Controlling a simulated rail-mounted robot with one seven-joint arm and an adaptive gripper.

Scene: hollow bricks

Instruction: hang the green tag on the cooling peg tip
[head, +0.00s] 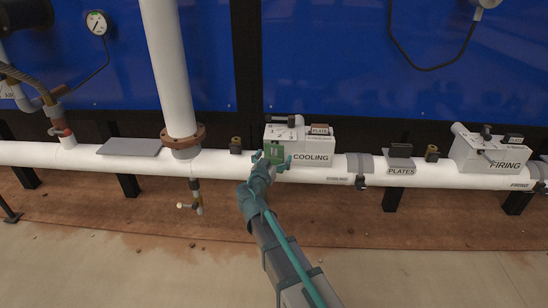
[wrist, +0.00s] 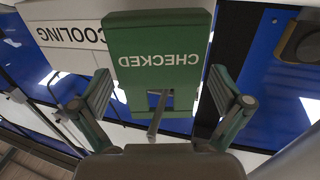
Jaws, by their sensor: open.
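The green tag (head: 274,153) is in front of the left part of the white COOLING box (head: 312,157). In the wrist view the tag (wrist: 158,58) reads CHECKED upside down, with a slot in its lower half. A grey peg (wrist: 154,118) shows at the slot and appears to stick out through it toward my wrist. My gripper (head: 273,163) is open at the tag. In the wrist view the fingers (wrist: 164,97) stand apart on either side of the tag, with gaps visible. The peg's base is hidden behind the tag.
The COOLING box stands on a long white pipe (head: 230,164). A thick vertical pipe (head: 167,70) is to the left. PLATES (head: 402,171) and a FIRING box (head: 490,155) are to the right.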

